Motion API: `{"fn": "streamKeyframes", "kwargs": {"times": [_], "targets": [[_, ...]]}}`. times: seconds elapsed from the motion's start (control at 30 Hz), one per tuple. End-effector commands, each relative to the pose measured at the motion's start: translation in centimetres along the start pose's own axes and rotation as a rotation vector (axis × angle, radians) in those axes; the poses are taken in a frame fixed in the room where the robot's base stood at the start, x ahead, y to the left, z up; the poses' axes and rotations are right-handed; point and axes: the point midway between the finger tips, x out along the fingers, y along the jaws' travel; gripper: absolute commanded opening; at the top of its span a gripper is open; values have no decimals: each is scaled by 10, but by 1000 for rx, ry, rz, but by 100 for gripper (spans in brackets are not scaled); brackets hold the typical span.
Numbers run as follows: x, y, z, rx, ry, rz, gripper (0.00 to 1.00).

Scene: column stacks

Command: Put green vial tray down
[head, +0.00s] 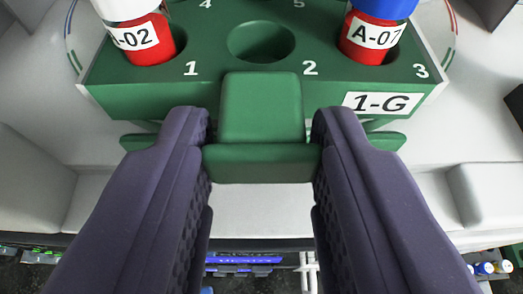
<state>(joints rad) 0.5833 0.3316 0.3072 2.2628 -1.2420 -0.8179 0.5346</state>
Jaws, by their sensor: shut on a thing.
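The green vial tray (222,92) is in the upper half of the head view, labelled "1-G", with numbered holes. A red vial with a white cap, its label partly cut off as "-02" (150,45), stands in hole 1. Hole 2 (262,42) is empty. A red vial with a blue cap, labelled "A-07" (371,40), stands in hole 3. My gripper (262,140) is shut on the tray's green front handle, one dark finger at each side. The back of the tray is out of view. I cannot tell whether its underside touches the white surface below.
A pale, moulded surface (425,195) lies under and around the tray, with raised blocks at left (30,180) and right (495,190). Its front edge shows below the handle. Beyond it, far lower, are small vials (490,268) and a blue lit panel (245,259).

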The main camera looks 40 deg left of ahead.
Motion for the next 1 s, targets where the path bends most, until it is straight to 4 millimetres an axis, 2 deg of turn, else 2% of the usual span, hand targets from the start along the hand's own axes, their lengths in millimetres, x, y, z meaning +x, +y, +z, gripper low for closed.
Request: {"fn": "streamKeyframes", "kwargs": {"times": [0.07,0.1,0.17,0.2,0.47,0.57,0.67,0.9,1.0], "targets": [[0,0,1,0,0,0,4],[0,0,1,0,0,0,45],[0,0,1,0,0,0,58],[0,0,1,0,0,0,61],[0,0,0,0,0,0,61],[-8,1,-1,0,-1,2,61],[-25,1,-2,1,-1,4,61],[-82,1,-3,0,-1,3,61],[-101,0,-2,1,-1,3,61]]}}
